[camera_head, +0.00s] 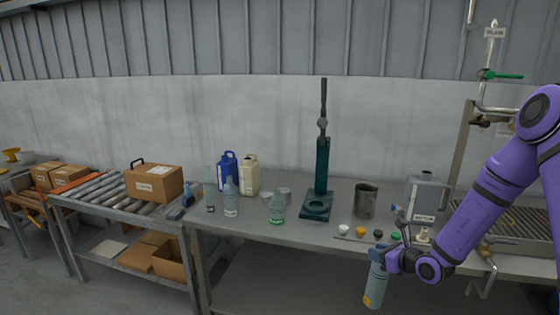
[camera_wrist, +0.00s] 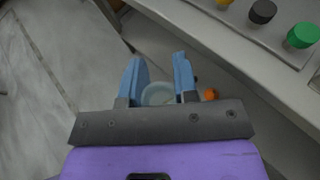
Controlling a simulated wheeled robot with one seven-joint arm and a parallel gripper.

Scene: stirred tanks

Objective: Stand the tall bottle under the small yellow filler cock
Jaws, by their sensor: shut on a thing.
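My gripper (camera_head: 377,255) is shut on a tall pale blue-grey bottle (camera_head: 375,287) with a yellow-orange mark low on its side. The bottle hangs nearly upright in front of the bench's front edge, clear of the bench top. In the wrist view the bottle's round pale top (camera_wrist: 157,94) sits between the two blue fingers (camera_wrist: 159,65). I cannot make out a small yellow filler cock for certain in either view. A pipe with a green handle (camera_head: 505,76) and a sign stands at the right, and a tap (camera_head: 487,251) shows near the bench's right front, partly behind my arm.
The grey bench (camera_head: 250,230) carries a dark green press (camera_head: 317,203), a metal beaker (camera_head: 366,200), a grey jerrycan (camera_head: 427,197), clear bottles (camera_head: 231,198), and a blue jug (camera_head: 227,170). A roller conveyor (camera_head: 95,197) stands left.

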